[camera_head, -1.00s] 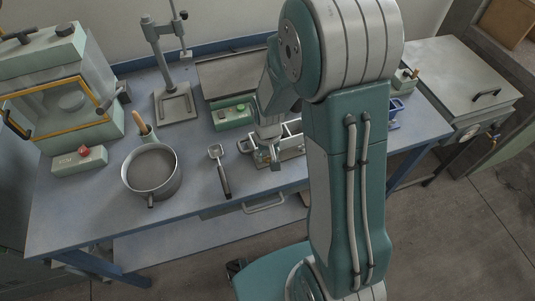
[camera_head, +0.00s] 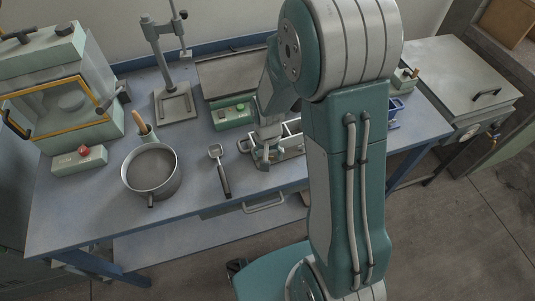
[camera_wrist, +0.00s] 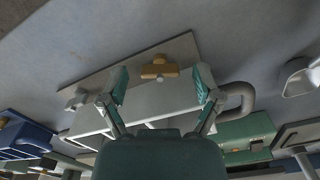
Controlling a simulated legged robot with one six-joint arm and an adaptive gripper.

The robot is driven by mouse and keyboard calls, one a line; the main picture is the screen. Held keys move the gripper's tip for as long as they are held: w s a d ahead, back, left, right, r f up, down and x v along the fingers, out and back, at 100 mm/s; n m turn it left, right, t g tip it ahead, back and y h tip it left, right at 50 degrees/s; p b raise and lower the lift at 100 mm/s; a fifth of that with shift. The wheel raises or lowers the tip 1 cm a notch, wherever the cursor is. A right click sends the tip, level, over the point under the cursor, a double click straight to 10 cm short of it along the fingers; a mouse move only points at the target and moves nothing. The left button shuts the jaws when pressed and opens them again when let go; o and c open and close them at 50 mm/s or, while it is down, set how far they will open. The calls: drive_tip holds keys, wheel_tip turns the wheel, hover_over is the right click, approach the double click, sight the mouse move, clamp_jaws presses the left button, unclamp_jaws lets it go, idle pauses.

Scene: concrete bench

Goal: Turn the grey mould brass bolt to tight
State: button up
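The brass bolt (camera_wrist: 158,68), a short T-shaped handle, shows in the wrist view on the front side of the grey mould (camera_wrist: 165,98). My gripper (camera_wrist: 161,84) is open, with one green-padded finger on each side of the bolt. Gaps show between the bolt and both fingers, so it is not clasped. In the head view the mould (camera_head: 291,143) is a pale compartmented box on the blue bench, partly hidden by my arm.
A ladle-like scoop (camera_head: 221,172) lies just left of the mould, and a grey pot (camera_head: 151,172) stands farther left. A green control box (camera_head: 232,115) is behind. A blue object (camera_head: 396,108) sits to the right. The bench front (camera_head: 205,195) is clear.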

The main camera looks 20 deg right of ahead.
wheel_tip(320, 180, up, 12)
idle(0.6)
drive_tip(key=shift+c, duration=0.3)
